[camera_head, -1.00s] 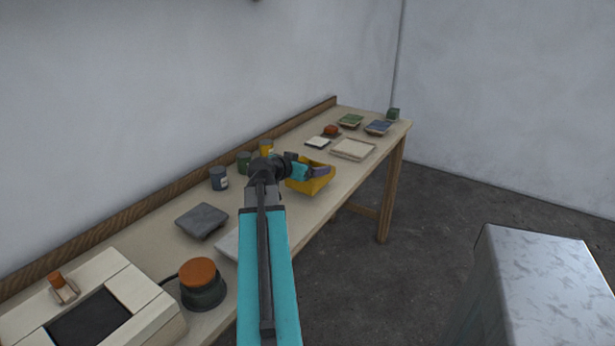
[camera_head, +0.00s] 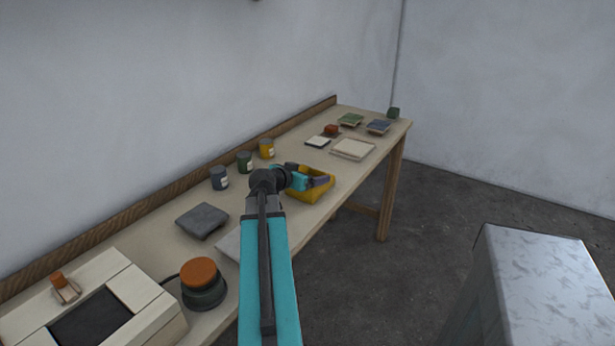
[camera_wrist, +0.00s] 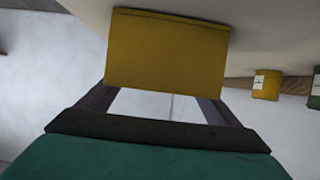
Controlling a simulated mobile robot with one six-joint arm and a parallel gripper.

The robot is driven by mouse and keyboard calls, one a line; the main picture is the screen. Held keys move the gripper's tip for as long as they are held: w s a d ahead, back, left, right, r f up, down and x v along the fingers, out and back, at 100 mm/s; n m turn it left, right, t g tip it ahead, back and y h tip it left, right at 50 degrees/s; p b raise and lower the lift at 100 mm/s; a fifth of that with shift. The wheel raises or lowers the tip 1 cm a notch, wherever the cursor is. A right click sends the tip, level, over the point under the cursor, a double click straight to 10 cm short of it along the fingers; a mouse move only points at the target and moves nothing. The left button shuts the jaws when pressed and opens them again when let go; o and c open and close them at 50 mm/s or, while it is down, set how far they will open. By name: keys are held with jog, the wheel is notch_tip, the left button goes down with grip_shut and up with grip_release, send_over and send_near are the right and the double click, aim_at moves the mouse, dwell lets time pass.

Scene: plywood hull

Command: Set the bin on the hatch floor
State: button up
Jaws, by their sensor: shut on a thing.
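The yellow bin (camera_head: 312,193) is over the front part of the workbench, right of the cans. I cannot tell whether it touches the bench top. My gripper (camera_head: 318,182) is shut on the bin, with the fingers at its top. In the wrist view the bin (camera_wrist: 167,52) fills the top middle, between and beyond the two dark fingers of my gripper (camera_wrist: 155,102). The hatch floor (camera_head: 92,318) looks like the dark square recess in the pale plywood hull (camera_head: 150,322) at the bottom left. The bin is well away from it.
Along the bench stand a grey-blue can (camera_head: 219,178), a green can (camera_head: 244,162) and a yellow can (camera_head: 267,149). A grey slab (camera_head: 202,220) and an orange-topped sander (camera_head: 202,283) lie between bin and hull. A pale tray (camera_head: 353,149) is farther back.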

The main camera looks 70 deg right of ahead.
jog(key=shift+f, duration=0.15)
jog(key=o, duration=1)
jog(key=shift+r, duration=0.2)
jog(key=b+v, duration=0.1)
jog(key=v, duration=0.5)
jog(key=shift+a, duration=0.2)
jog(key=shift+b, duration=1)
jog(key=b, duration=0.2)
jog(key=a+b, duration=0.1)
jog(key=b, duration=0.1)
jog(key=shift+w+r+b, duration=0.25)
jog(key=shift+b, duration=0.05)
jog(key=a+b, duration=0.1)
jog(key=b, duration=0.3)
jog(key=shift+a+r, duration=0.15)
jog(key=shift+v, duration=1.6)
